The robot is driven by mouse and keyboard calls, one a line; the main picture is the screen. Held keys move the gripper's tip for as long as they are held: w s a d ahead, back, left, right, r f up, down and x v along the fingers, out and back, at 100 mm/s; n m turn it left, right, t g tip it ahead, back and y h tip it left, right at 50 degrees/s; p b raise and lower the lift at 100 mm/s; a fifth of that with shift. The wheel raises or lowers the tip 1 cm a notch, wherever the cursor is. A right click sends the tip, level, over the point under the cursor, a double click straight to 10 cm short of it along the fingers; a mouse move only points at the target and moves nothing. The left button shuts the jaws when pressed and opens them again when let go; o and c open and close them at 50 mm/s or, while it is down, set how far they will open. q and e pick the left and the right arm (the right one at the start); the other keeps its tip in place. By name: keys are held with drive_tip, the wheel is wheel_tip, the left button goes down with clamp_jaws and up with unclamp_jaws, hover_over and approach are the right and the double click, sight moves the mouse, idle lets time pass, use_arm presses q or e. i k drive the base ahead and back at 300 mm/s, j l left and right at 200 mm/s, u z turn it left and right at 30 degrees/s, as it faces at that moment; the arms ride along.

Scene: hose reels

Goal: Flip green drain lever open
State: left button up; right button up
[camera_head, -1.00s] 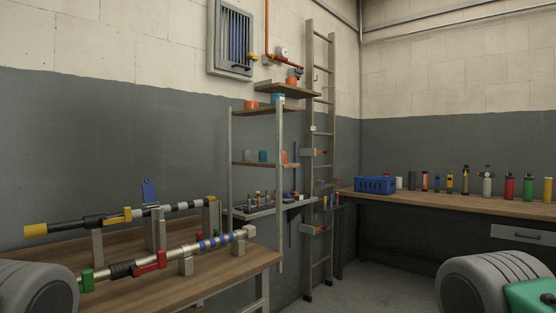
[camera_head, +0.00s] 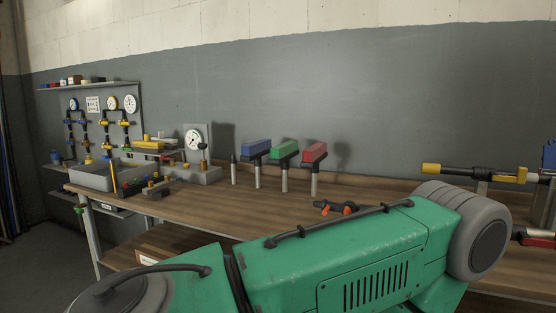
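A small green piece (camera_head: 79,209) shows below the front left of a pale basin (camera_head: 92,181), near the left end of the workbench. It may be the drain lever, but it is too small to tell its shape or position. Neither of my grippers is in view. My own green and grey body parts fill the lower middle and hide part of the bench front.
A wooden workbench (camera_head: 190,206) runs along the grey wall. Blue (camera_head: 256,147), green (camera_head: 284,149) and red (camera_head: 314,151) blocks stand on posts. Gauges and pipes are behind the basin. A yellow-tipped pipe (camera_head: 470,172) is at right. Open floor is at lower left.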

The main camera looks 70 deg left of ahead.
sight(78, 210)
drive_tip(key=u, duration=3.3)
